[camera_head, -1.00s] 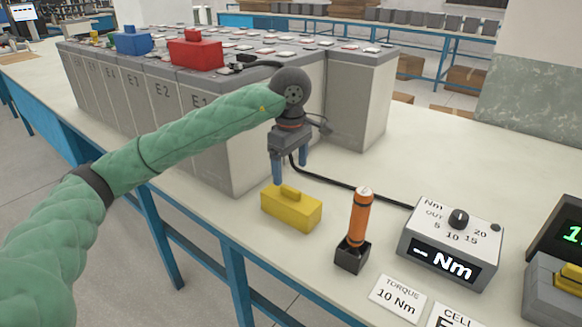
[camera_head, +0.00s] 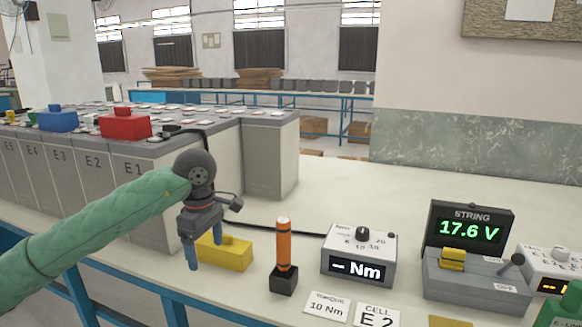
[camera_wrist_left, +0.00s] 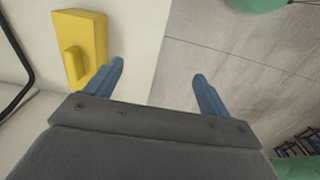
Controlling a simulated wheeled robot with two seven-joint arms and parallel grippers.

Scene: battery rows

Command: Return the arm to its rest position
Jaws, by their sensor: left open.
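My left gripper (camera_head: 202,250) hangs with its blue fingers pointing down at the front edge of the bench, just left of the yellow block (camera_head: 236,256). Its fingers are apart with nothing between them. In the left wrist view the open gripper (camera_wrist_left: 160,72) has the floor behind the right finger and the bench edge between the fingers. The yellow block (camera_wrist_left: 92,45) lies on the bench beside the left finger, and the gripper does not hold it. In the head view the gripper hides part of the block. My right gripper is not in view.
Grey battery cells (camera_head: 165,205) stand behind the arm, with a red block (camera_head: 125,126) and a blue block (camera_head: 57,121) on top. An orange-handled tool (camera_head: 284,245) stands upright in a black holder. A torque box (camera_head: 359,256) and a string meter (camera_head: 470,228) are to the right.

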